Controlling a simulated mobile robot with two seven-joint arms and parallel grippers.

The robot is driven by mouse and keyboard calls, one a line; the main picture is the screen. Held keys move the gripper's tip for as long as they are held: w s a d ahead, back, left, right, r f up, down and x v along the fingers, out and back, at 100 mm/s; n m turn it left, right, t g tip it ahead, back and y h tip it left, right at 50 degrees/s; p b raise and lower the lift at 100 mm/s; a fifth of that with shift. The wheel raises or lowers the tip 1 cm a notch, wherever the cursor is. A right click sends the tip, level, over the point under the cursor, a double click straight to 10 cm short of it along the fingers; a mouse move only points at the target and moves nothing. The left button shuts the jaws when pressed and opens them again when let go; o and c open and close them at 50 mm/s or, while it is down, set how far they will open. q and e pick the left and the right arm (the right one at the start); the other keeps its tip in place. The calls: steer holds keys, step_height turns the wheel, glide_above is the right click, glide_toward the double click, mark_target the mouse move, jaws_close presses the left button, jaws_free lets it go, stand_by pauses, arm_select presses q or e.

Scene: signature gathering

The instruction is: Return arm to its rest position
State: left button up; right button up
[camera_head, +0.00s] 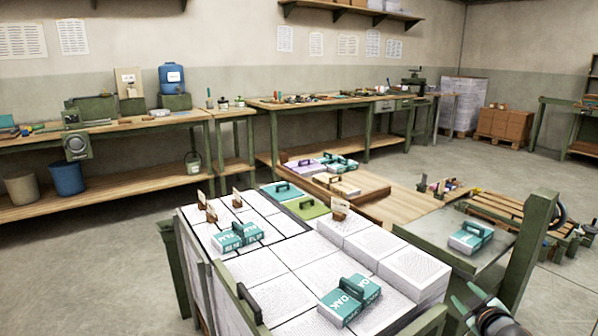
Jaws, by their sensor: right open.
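My right gripper (468,304) shows at the bottom right corner, partly cut off by the frame edge. It is open, and I see nothing between its fingers. It is in front of the table's right side, to the right of the paper stacks (415,268), with a visible gap to them. My left gripper is not in view. The rest position itself is not marked in this view.
A green-framed table (538,240) with several paper stacks stands directly ahead. Teal OAK blocks with dark handles (350,298) sit on the stacks, and another teal block (470,236) lies at the right.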

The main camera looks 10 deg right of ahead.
steer(key=s+a+f+g+y, duration=0.1)
steer(key=s+a+f+y, duration=0.1)
steer(key=s+a+f, duration=0.55)
steer(key=s+a+f+g+y, duration=0.15)
steer(key=s+a+f, duration=0.3)
steer(key=a, duration=0.65)
steer(key=s+a+f+g+y, duration=0.1)
steer(key=s+a+f+y, duration=0.2)
steer(key=s+a+f, duration=0.45)
steer(key=s+a+r+m+y, duration=0.15)
steer(key=s+a, duration=0.45)
steer(key=a, duration=0.6)
arm_select(q)
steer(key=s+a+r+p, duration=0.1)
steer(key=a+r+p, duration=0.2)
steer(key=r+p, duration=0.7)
steer(key=p, duration=0.4)
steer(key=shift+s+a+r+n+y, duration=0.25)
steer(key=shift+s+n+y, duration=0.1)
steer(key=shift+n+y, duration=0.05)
arm_select(e)
steer(key=s+d+r+m, duration=0.1)
steer(key=d+r, duration=0.2)
steer(key=r, duration=0.7)
steer(key=shift+s+d+h, duration=0.3)
steer(key=shift+d+h, duration=0.05)
steer(key=shift+h, duration=0.05)
steer(key=shift+m, duration=0.25)
